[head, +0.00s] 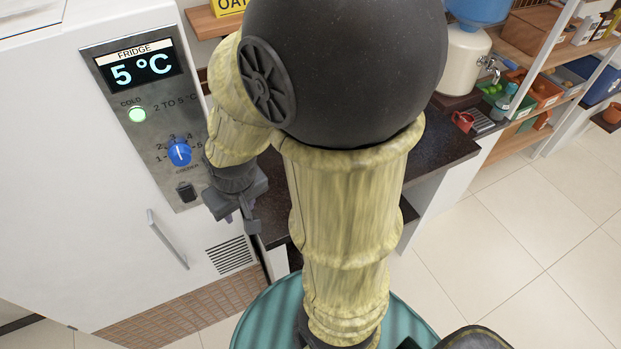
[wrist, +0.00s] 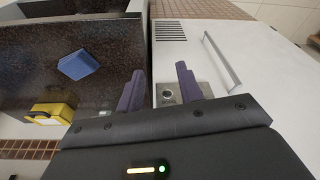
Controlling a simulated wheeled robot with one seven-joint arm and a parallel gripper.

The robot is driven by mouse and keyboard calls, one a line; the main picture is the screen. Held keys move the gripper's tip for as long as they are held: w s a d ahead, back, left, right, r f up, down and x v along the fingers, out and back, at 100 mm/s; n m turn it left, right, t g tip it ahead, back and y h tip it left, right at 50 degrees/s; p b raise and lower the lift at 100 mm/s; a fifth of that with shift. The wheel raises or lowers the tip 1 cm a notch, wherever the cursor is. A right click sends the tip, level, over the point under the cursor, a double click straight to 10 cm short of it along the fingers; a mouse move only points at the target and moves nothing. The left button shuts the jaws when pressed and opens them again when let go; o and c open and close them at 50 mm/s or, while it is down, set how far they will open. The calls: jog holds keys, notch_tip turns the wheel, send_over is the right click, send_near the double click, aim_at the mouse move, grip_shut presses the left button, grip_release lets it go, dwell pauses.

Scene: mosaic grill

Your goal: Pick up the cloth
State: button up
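The cloth looks to be the flat blue square (wrist: 78,64) on the dark speckled counter (wrist: 40,65), left of my fingers in the wrist view. I cannot make it out in the head view, where my arm covers much of the counter. My gripper (wrist: 160,86) shows two purple fingers spread apart with nothing held between them. It is apart from the blue square. In the head view my gripper (head: 243,212) is partly seen beside the fridge's control panel.
The white fridge (head: 60,200) with a panel (head: 150,115) and handle (head: 167,240) stands close beside my gripper. A yellow item (wrist: 52,112) is near the blue square. A dispenser (head: 465,60), a red mug (head: 463,121) and shelves (head: 540,90) are right. Tiled floor (head: 520,250) is clear.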

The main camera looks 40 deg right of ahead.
jog(key=shift+s, duration=0.1)
jog(key=shift+o, duration=1.3)
jog(key=o, duration=0.4)
jog(key=shift+d, duration=0.15)
jog(key=o, duration=0.7)
jog(key=shift+w+d+r+p, duration=0.15)
jog(key=shift+w+d+p, duration=0.15)
jog(key=shift+w+d, duration=0.6)
jog(key=shift+o, duration=0.2)
jog(key=w+d+n+g+p, duration=0.1)
jog(key=w+d, duration=0.3)
jog(key=d, duration=0.4)
jog(key=shift+w+d+g+h+p, duration=0.15)
jog(key=shift+d+g+h+p, duration=0.15)
jog(key=shift+d+g, duration=0.1)
jog(key=d+f+p, duration=0.1)
jog(key=d, duration=1.4)
jog(key=shift+w+n+g+p, duration=0.35)
jog(key=shift+n+g, duration=0.05)
